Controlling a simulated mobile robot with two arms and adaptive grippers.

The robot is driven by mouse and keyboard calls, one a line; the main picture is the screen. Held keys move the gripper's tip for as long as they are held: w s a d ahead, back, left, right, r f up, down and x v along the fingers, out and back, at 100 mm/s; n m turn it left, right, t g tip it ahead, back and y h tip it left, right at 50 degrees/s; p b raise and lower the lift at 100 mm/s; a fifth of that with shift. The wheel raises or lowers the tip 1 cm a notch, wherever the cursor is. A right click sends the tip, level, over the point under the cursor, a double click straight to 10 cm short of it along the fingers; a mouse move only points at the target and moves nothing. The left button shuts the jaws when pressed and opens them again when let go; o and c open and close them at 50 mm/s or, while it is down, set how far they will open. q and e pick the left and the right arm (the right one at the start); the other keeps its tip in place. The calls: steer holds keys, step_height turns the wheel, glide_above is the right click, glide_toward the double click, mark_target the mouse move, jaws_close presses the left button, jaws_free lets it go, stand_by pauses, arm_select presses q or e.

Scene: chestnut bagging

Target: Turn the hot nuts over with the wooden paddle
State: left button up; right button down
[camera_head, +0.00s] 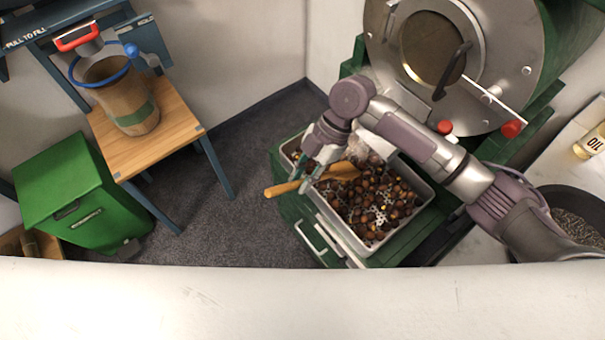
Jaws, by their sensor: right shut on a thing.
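The hot nuts (378,205) are brown chestnuts lying in a metal tray (345,240) below the roaster drum. The wooden paddle (284,188) lies slantwise, its handle end sticking out past the tray's left rim and its wider part reaching over the nuts. My right gripper (306,180) comes in from the right and is shut on the paddle at the tray's left side. Its wrist hides part of the tray and some nuts. How deep the paddle sits in the nuts cannot be told. My left gripper is not in view.
The roaster (470,60) with its round door stands behind the tray. At left are a wooden stand (178,125) with a paper bag (128,105) under a filler, and a green bin (75,190). A dark bowl (580,204) sits at right. Floor between stand and tray is clear.

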step_height(320, 180, down, 8)
steer(key=b, duration=0.5)
steer(key=shift+f+b, duration=0.25)
steer(key=shift+b, duration=0.1)
steer(key=shift+s, duration=0.1)
stand_by(0.6)
